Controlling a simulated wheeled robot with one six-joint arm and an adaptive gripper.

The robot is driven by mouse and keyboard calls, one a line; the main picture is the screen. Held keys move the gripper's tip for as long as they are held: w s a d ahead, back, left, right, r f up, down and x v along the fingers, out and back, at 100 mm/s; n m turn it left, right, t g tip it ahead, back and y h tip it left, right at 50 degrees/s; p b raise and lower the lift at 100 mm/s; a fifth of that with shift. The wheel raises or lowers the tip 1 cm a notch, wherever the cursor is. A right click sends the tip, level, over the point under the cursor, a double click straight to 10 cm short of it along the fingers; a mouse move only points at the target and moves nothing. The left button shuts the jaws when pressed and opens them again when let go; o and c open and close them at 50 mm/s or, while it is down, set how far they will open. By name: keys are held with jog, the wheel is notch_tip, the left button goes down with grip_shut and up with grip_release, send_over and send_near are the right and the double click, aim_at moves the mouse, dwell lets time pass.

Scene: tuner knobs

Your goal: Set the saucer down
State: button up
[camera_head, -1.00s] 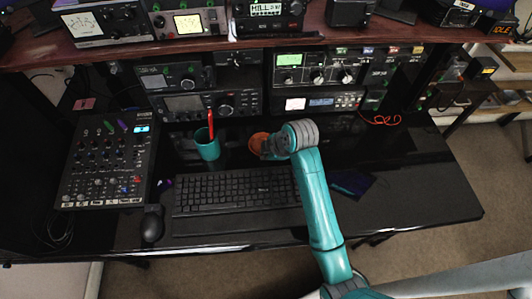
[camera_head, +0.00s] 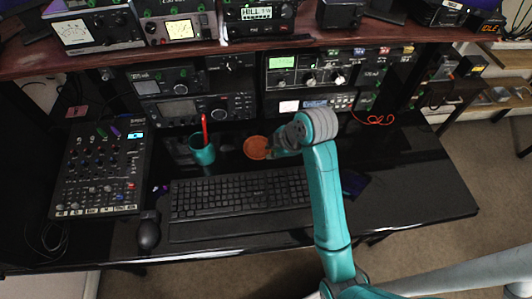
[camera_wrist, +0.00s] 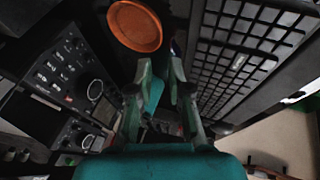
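The saucer is a round orange-brown disc (camera_head: 257,148) that appears to lie flat on the black desk, behind the keyboard and right of the teal cup. In the wrist view the saucer (camera_wrist: 135,26) shows at the top, just beyond the fingertips. My gripper (camera_head: 276,148) is right beside the saucer, at its right edge. The far side of the gripper is hidden by my arm in the head view.
The teal cup (camera_head: 203,152) with a red stick in it stands left of the saucer. A keyboard (camera_head: 238,195) lies in front, with a mouse (camera_head: 148,232) and mixer (camera_head: 103,168) further left. Radio units (camera_head: 310,75) line the back.

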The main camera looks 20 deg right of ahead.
jog(key=shift+v, duration=1.35)
jog(key=shift+d, duration=0.1)
